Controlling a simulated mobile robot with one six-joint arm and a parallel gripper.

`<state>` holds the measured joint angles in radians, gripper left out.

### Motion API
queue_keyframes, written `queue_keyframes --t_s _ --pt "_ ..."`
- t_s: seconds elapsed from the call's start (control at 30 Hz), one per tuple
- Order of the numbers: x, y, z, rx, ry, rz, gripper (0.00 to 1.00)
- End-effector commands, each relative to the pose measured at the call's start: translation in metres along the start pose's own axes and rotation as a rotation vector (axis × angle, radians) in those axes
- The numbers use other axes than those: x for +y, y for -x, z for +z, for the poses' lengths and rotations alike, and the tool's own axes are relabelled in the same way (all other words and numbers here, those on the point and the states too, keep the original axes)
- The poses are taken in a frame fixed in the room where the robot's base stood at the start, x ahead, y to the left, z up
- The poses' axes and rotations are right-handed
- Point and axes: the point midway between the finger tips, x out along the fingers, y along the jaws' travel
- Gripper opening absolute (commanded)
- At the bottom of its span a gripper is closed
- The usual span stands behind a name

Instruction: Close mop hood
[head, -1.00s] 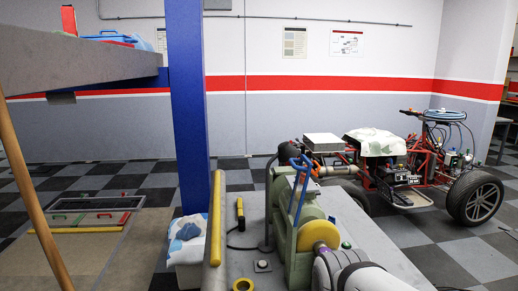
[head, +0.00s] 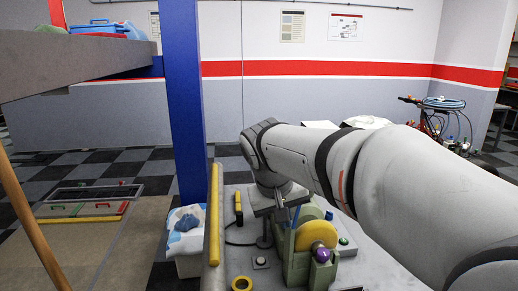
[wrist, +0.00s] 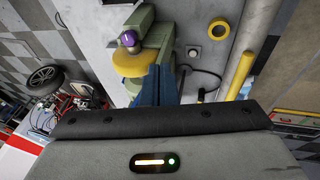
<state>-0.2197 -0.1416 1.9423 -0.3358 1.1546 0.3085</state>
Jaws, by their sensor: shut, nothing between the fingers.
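A green polishing machine (head: 297,262) with a yellow mop disc (head: 317,234) and a purple knob (head: 322,255) stands on the grey bench. The green housing also shows in the wrist view (wrist: 151,55), with the yellow disc (wrist: 132,63) and purple knob (wrist: 128,39). In the head view my gripper (head: 278,203) is at the machine's top; contact cannot be told.
On the bench are a yellow tape roll (head: 241,284), a black-and-yellow tool (head: 238,208) and a small button box (head: 261,262). A yellow rail (head: 214,215) runs along its left edge. A blue post (head: 182,100) stands behind. My arm covers the right side.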

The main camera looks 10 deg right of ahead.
Motion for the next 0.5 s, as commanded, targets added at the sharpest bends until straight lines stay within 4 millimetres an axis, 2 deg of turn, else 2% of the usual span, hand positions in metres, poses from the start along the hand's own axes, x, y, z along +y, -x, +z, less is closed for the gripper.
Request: queue_keyframes --t_s 0.03,0.1,0.2,0.33,0.5 --pt "-0.003 0.028 -0.034 0.02 0.0 0.039 0.0" --pt "-0.008 0.052 -0.069 0.049 -0.019 0.097 0.0" --pt "-0.016 0.081 -0.109 0.092 -0.053 0.162 0.0" --pt "-0.025 0.104 -0.14 0.135 -0.09 0.218 0.0" --pt "-0.029 0.111 -0.154 0.157 -0.113 0.244 0.0"
